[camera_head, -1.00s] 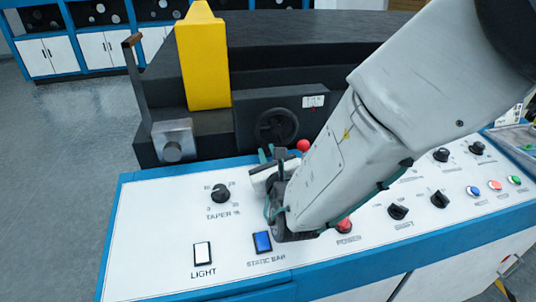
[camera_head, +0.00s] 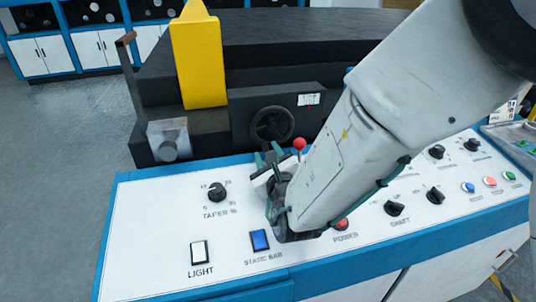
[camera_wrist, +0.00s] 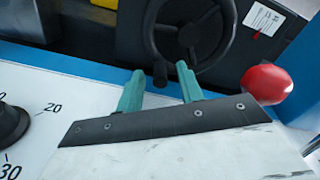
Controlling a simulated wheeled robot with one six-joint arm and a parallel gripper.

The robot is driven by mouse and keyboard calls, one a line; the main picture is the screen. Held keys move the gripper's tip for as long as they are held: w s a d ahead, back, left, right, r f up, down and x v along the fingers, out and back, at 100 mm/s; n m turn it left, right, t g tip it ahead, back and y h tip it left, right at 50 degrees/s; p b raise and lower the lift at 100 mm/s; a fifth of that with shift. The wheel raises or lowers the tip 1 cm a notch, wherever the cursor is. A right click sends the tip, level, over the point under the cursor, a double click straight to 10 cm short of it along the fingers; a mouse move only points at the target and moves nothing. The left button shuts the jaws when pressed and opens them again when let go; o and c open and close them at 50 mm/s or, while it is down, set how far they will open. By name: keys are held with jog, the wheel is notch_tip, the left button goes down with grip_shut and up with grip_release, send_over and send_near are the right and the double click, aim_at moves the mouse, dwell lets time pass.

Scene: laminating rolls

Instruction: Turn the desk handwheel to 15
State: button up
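The black handwheel (camera_head: 272,125) is on the front of the dark machine behind the white desk panel. My gripper (camera_head: 268,158) is below the wheel, above the panel. In the wrist view my gripper (camera_wrist: 159,85) has two teal fingers set apart, with nothing held.
A red ball knob (camera_head: 299,143) stands close right of my gripper. The panel has a taper knob (camera_head: 217,192), a light switch (camera_head: 199,252) and a blue static bar switch (camera_head: 260,240). A yellow block (camera_head: 200,62) stands behind, left of the wheel.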

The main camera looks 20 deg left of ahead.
jog(key=v, duration=0.7)
jog(key=shift+s+d, duration=0.2)
jog(key=shift+s, duration=0.05)
